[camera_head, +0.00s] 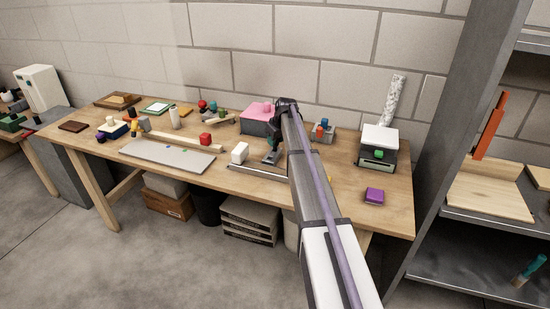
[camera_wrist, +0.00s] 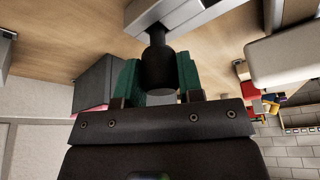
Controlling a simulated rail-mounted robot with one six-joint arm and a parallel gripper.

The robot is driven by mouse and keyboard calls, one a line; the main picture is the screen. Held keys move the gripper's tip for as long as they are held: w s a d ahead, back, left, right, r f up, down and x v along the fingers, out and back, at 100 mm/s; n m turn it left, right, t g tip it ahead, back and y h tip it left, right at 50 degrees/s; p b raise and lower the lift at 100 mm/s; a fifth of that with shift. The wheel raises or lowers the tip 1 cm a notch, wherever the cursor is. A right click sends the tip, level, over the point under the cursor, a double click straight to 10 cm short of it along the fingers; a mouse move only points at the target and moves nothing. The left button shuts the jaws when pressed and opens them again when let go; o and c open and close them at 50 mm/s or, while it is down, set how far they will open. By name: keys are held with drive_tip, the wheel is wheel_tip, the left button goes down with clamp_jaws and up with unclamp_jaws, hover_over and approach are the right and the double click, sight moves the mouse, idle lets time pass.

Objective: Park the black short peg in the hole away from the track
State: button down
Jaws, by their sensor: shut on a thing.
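In the wrist view the black short peg (camera_wrist: 158,68) is between the green fingers of my gripper (camera_wrist: 158,84), which is shut on it. The peg's narrow end points at a grey metal piece (camera_wrist: 178,14), probably part of the track. I cannot tell whether it sits in a hole there. In the head view my gripper (camera_head: 270,158) is low over the grey metal track (camera_head: 248,173) at the table's front edge, and the peg is not clear there. A white block (camera_head: 240,153) stands at the track's left. No hole can be made out.
A pink-topped grey box (camera_head: 257,119) stands behind my gripper. A purple block (camera_head: 374,196) and a white-and-green machine (camera_head: 379,146) are to the right. Bare wood (camera_head: 338,170) lies between.

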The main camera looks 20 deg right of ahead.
drive_tip(key=shift+f+b, duration=1.25)
drive_tip(key=shift+f, duration=0.05)
idle(0.8)
drive_tip(key=c, duration=0.7)
unclamp_jaws()
drive_tip(key=shift+r, duration=0.1)
drive_tip(key=p+v, duration=1)
drive_tip(key=shift+s+r, duration=0.2)
drive_tip(key=shift+r, duration=0.05)
